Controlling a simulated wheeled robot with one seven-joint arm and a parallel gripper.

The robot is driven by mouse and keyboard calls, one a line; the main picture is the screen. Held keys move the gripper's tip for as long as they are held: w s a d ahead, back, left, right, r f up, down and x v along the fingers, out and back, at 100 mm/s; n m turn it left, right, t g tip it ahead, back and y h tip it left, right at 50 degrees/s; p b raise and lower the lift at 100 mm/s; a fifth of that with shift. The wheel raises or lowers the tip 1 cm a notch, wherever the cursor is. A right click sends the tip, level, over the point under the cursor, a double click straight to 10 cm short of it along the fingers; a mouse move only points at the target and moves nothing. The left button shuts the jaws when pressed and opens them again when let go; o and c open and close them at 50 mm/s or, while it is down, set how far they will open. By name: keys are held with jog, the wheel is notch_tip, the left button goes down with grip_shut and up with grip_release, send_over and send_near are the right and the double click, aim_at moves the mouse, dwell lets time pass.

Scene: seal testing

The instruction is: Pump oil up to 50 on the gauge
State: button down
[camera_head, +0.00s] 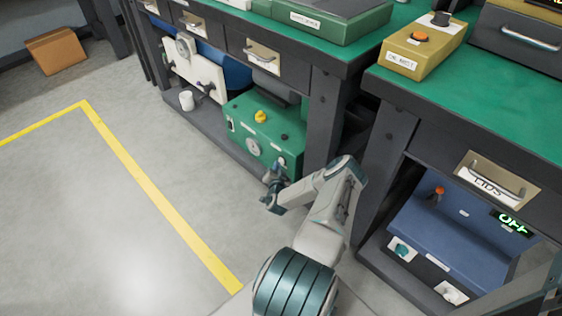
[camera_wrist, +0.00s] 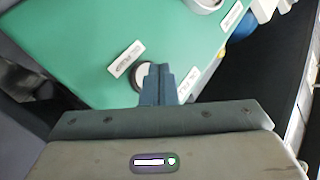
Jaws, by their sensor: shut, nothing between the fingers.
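A green box (camera_head: 240,118) stands low under the left bench, with a yellow knob (camera_head: 260,117) on top and a round white gauge (camera_head: 252,146) on its front. The gauge's reading is too small to tell. My gripper (camera_head: 272,183) is at the box's lower right front. In the wrist view, my shut, empty fingers (camera_wrist: 158,72) point at the green panel (camera_wrist: 90,45). They partly cover a round white button (camera_wrist: 141,77) beside a white label (camera_wrist: 126,59). I cannot tell whether they touch it. A white ring, perhaps the gauge's rim, is cut off at the top.
A blue unit (camera_head: 455,235) with a lit display sits under the right bench (camera_head: 480,110). A dark bench leg (camera_head: 322,125) stands close right of my gripper. A white cup (camera_head: 187,100) is on the lower shelf.

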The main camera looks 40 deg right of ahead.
jog(key=shift+a, duration=0.3)
jog(key=shift+s+a+p, duration=0.2)
jog(key=shift+a+p, duration=0.65)
jog(key=shift+a, duration=1.55)
